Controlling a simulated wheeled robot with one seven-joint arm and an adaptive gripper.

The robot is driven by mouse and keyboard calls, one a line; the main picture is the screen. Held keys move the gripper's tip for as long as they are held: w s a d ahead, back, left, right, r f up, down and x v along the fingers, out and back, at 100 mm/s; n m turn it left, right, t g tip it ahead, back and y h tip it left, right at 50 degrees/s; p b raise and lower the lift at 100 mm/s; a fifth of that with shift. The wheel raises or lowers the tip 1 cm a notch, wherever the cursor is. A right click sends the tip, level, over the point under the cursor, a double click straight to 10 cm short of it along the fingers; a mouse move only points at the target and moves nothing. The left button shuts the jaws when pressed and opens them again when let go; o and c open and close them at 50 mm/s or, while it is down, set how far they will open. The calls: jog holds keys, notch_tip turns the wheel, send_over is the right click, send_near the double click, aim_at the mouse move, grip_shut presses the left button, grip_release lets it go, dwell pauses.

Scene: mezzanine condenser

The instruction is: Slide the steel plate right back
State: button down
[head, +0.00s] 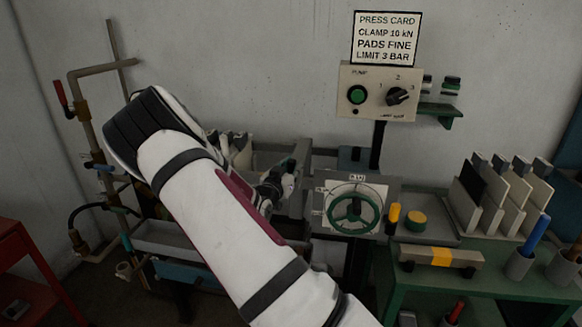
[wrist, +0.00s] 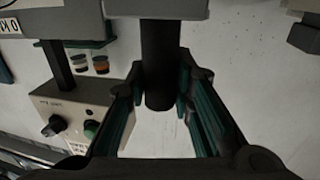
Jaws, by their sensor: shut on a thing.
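My gripper (head: 277,182) is beyond my white forearm in the head view, at the left part of the press bench. In the wrist view my gripper (wrist: 163,75) has its teal-padded fingers on both sides of a dark round handle (wrist: 160,45), and is shut on it. The handle meets a grey metal piece (wrist: 156,9) at the top of that view, which may be the steel plate; only its edge shows. In the head view my arm hides much of this area, and I cannot tell how far back the plate sits.
A panel with a green button and black knob (head: 376,92) is on the wall. A green handwheel (head: 352,209) sits right of my gripper. A green bench (head: 500,280) holds a rack of grey plates (head: 497,196). Pipes (head: 88,150) stand at the left.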

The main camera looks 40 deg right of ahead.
jog(key=c, duration=1.4)
grip_release()
jog(key=shift+o, duration=0.2)
jog(key=v, duration=1.2)
